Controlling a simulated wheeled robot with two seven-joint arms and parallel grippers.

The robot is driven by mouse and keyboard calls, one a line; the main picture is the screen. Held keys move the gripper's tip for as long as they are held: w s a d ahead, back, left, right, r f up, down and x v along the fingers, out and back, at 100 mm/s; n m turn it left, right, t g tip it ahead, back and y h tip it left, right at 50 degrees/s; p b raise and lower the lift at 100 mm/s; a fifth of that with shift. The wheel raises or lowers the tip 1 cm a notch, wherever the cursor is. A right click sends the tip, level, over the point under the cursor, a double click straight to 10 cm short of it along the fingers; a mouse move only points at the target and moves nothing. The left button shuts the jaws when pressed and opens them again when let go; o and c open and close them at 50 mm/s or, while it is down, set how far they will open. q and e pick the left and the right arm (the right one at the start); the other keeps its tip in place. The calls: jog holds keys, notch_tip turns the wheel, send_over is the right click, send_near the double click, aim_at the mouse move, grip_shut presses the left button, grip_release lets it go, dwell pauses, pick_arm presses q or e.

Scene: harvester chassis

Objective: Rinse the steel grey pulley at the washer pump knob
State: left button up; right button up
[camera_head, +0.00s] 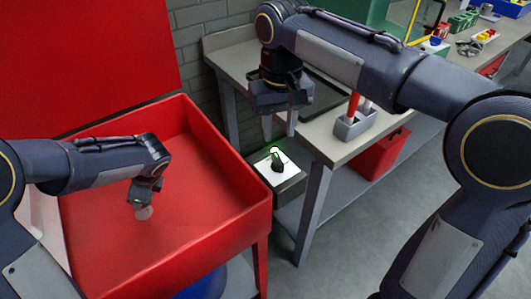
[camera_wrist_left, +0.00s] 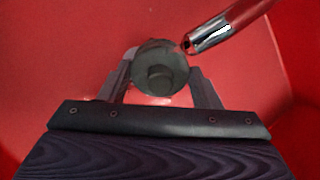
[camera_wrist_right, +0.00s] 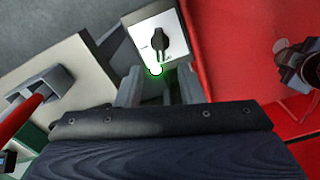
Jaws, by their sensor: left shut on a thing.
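The steel grey pulley (camera_wrist_left: 160,72) is a round disc with a raised hub. My left gripper (camera_head: 144,203) is shut on it and holds it over the red washer basin (camera_head: 205,165). In the left wrist view a shiny metal spout (camera_wrist_left: 225,28) reaches close to the pulley's upper right edge; no water is discernible. The black washer pump knob (camera_head: 278,163) sits on a white plate, with a glowing green-ringed light beside it. It also shows in the right wrist view (camera_wrist_right: 157,42). My right gripper (camera_head: 280,128) is open and empty above the knob, apart from it.
A grey workbench (camera_head: 325,140) stands right of the basin, bearing a grey holder (camera_head: 353,124) with red-handled tools. A red box (camera_head: 380,155) lies on its lower shelf. The basin's raised red lid (camera_head: 90,60) stands behind. The basin's right rim lies beside the knob.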

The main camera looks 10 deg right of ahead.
aim_at(278, 158)
notch_tip(278, 158, down, 8)
jog(key=shift+f, duration=0.15)
dwell(0.3)
grip_shut()
